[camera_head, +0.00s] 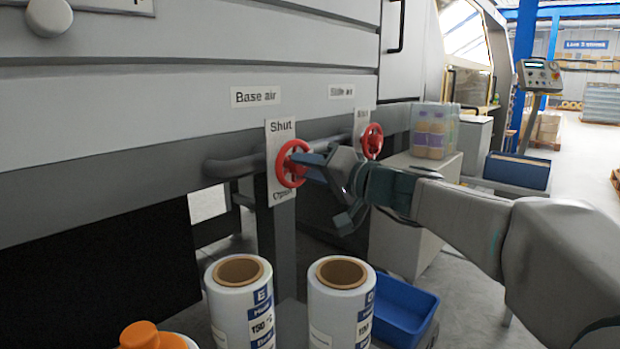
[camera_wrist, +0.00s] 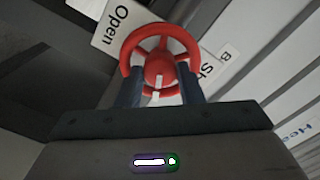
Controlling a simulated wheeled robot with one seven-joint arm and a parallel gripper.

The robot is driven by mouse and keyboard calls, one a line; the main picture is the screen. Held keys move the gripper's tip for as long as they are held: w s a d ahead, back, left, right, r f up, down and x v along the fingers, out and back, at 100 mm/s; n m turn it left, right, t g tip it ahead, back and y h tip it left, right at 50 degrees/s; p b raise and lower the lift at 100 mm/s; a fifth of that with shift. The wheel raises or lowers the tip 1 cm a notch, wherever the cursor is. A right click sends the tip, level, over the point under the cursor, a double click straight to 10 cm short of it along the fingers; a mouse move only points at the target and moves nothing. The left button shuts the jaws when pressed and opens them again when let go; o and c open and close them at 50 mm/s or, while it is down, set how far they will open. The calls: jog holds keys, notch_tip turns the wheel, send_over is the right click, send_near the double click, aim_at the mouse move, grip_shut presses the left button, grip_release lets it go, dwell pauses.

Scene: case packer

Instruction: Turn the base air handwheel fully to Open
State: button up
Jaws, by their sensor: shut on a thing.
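The red base air handwheel (camera_head: 287,163) is mounted on a pipe in front of a white plate marked Shut at the top and Open at the bottom (camera_head: 281,193). The "Base air" label (camera_head: 255,95) is above it. My gripper (camera_head: 308,165) comes from the right and is shut on the handwheel. In the wrist view the handwheel (camera_wrist: 160,36) sits between the two dark fingers (camera_wrist: 159,88), with its red hub and white marks showing. The plate's Open end (camera_wrist: 118,20) shows upper left there. Part of the rim is hidden by the fingers.
A second red handwheel (camera_head: 372,141), labelled "Slide air" (camera_head: 341,91), is close by on the right, behind my wrist. Two film rolls (camera_head: 240,300) (camera_head: 341,305) stand below, with a blue bin (camera_head: 405,308) beside them. An orange-capped container (camera_head: 148,336) is at the lower left.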

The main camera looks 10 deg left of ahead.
jog(key=m, duration=0.5)
jog(key=shift+m+b, duration=0.3)
jog(key=shift+b, duration=0.05)
jog(key=m+p, duration=0.7)
jog(key=m, duration=1)
jog(key=shift+p, duration=0.3)
jog(key=shift+f+m, duration=0.1)
jog(key=shift+m, duration=0.3)
jog(key=o, duration=1)
jog(key=shift+c, duration=0.2)
jog(key=shift+d, duration=0.15)
jog(key=p+v, duration=0.1)
jog(key=v, duration=1.2)
jog(key=shift+s+d+p, duration=0.15)
jog(key=shift+s+p, duration=0.15)
jog(key=shift+p, duration=0.05)
